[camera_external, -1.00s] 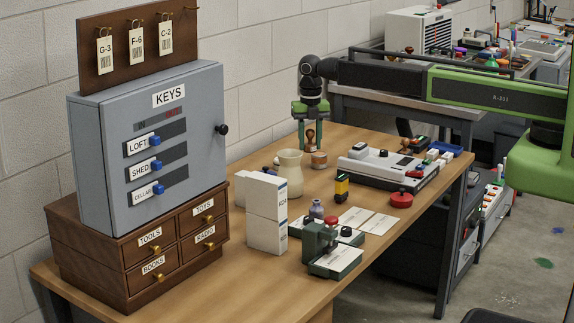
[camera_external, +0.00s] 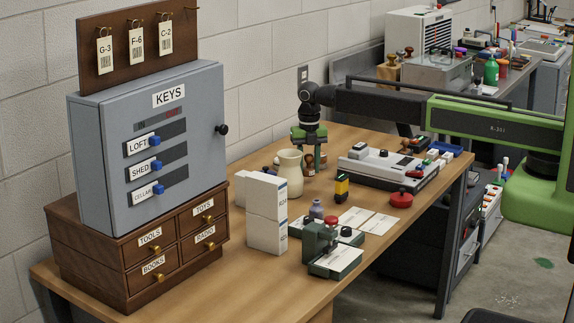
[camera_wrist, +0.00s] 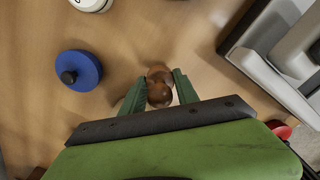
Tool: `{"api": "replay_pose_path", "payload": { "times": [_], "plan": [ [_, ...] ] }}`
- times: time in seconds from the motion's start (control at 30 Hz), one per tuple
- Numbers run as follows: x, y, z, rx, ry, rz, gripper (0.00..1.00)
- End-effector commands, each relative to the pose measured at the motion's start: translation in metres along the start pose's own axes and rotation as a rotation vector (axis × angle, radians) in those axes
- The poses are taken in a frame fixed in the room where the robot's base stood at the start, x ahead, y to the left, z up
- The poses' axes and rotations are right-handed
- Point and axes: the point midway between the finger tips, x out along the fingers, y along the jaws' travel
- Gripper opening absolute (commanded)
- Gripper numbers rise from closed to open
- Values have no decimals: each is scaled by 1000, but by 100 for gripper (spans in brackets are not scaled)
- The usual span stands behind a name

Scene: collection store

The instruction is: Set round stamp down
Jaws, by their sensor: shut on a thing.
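The round stamp (camera_wrist: 159,94), brown and wooden, is between the two green fingers of my gripper (camera_wrist: 160,88) in the wrist view. In the external view, my gripper (camera_external: 309,152) points down at the far end of the wooden table, behind the cream jug. The fingers are shut on the stamp (camera_external: 308,166), which is low at the tabletop. The jug and fingers partly hide it, and I cannot tell whether its base touches the table.
A cream jug (camera_external: 290,172) stands just in front of my gripper. A grey-white device (camera_external: 385,168) lies to the right. In the wrist view, a blue round object with a black knob (camera_wrist: 78,70) sits to the left. Bare tabletop (camera_wrist: 140,30) shows above the stamp.

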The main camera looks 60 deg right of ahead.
Motion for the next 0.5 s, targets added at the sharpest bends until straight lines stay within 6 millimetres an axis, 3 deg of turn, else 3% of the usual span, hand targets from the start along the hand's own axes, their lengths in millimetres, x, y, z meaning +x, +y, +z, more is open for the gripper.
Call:
{"api": "replay_pose_path", "payload": {
  "times": [0.03,0.1,0.5],
  "plan": [
    [18,0,0,0,0,0,0],
    [28,0,0,0,0,0,0],
    [30,0,0,0,0,0,0]
  ]
}}
